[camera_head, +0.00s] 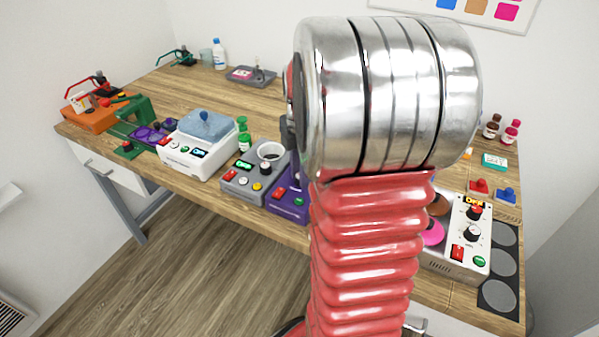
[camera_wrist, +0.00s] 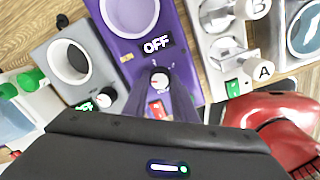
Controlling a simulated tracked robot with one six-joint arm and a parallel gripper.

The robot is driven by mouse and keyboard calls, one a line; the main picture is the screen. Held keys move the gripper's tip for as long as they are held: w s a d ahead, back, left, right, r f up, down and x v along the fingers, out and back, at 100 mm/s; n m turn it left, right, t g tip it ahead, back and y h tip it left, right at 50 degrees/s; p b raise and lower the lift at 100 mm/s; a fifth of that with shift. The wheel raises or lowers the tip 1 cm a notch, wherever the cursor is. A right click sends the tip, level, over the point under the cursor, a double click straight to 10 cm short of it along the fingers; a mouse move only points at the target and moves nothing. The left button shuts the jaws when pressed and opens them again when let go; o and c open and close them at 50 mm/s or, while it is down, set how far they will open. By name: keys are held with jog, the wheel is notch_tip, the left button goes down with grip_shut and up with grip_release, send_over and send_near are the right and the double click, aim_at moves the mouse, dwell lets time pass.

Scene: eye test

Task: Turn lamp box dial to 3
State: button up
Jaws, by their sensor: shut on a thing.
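A purple box (camera_wrist: 182,50) with a display (camera_wrist: 156,44) reading OFF lies under my gripper in the wrist view. No label shows it to be the lamp box. Its dial (camera_wrist: 160,78) has a pale round top and sits between my fingertips. My gripper (camera_wrist: 161,84) is shut on this dial. The dial's setting is too small to read. A red switch (camera_wrist: 156,109) shows between the fingers, below the dial. In the head view the purple box (camera_head: 287,207) shows only in part, behind my arm.
A grey box (camera_wrist: 78,62) with a round opening and its own dial (camera_wrist: 104,97) stands to the left. A pale device (camera_wrist: 222,57) with cylinders marked A and B stands close on the right. In the head view a white box (camera_head: 470,240) with dials stands further right.

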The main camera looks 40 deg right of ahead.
jog(key=shift+a, duration=0.1)
jog(key=shift+c, duration=0.2)
jog(key=shift+m, duration=1.4)
jog(key=m, duration=1)
jog(key=shift+m, duration=0.3)
jog(key=m, duration=0.7)
jog(key=shift+d+g, duration=0.2)
jog(key=shift+g, duration=0.1)
jog(key=m, duration=0.7)
